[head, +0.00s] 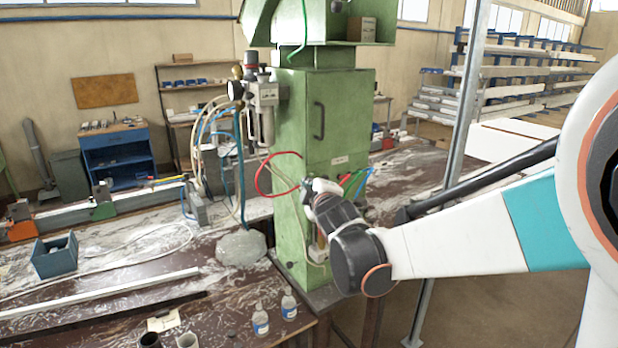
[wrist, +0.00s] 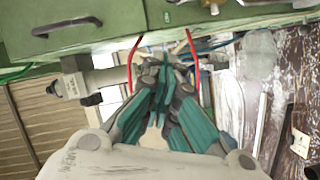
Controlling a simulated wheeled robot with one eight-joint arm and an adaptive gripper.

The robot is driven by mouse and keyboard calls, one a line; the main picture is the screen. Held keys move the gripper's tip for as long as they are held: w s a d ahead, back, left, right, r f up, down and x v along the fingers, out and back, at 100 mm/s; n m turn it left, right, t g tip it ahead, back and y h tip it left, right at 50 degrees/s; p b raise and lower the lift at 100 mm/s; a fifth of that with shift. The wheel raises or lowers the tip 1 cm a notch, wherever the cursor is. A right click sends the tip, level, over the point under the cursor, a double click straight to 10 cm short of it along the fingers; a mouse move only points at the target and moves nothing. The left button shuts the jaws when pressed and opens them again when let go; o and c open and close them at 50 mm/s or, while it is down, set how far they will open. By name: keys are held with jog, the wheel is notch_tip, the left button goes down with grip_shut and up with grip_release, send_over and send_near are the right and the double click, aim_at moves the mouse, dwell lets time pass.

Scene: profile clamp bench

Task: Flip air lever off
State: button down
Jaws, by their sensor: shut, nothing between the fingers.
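The air lever cannot be told with certainty in either view. In the wrist view a pale cylindrical fitting (wrist: 108,78) with a dark end piece sticks out left of my gripper (wrist: 165,72); I cannot tell if it is the lever. The green machine column (head: 318,125) carries an air regulator (head: 264,105) on its upper left side. My gripper is shut and empty, its fingers together just in front of the green machine in the wrist view. In the head view my wrist hides part of the column's lower front.
Red, green and blue air hoses hang around the gripper, with a red hose loop (head: 268,178) beside it. A grey stone-like lump (head: 241,248), a blue bin (head: 55,256) and two bottles (head: 260,320) stand on the bench. The bench's front left is partly clear.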

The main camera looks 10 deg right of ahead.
jog(key=shift+w, duration=0.1)
jog(key=w, duration=0.3)
jog(key=w+d+f, duration=0.1)
jog(key=w, duration=0.2)
jog(key=w+f, duration=0.1)
jog(key=w, duration=0.3)
jog(key=shift+w+d+f, duration=0.1)
jog(key=shift+d+f, duration=0.05)
jog(key=shift+d, duration=0.2)
jog(key=shift+w+d+f, duration=0.2)
jog(key=shift+d+f, duration=0.15)
jog(key=shift+d, duration=0.35)
jog(key=shift+w+d+r+m, duration=0.1)
jog(key=shift+w+d+m, duration=0.05)
jog(key=shift+d+m, duration=0.15)
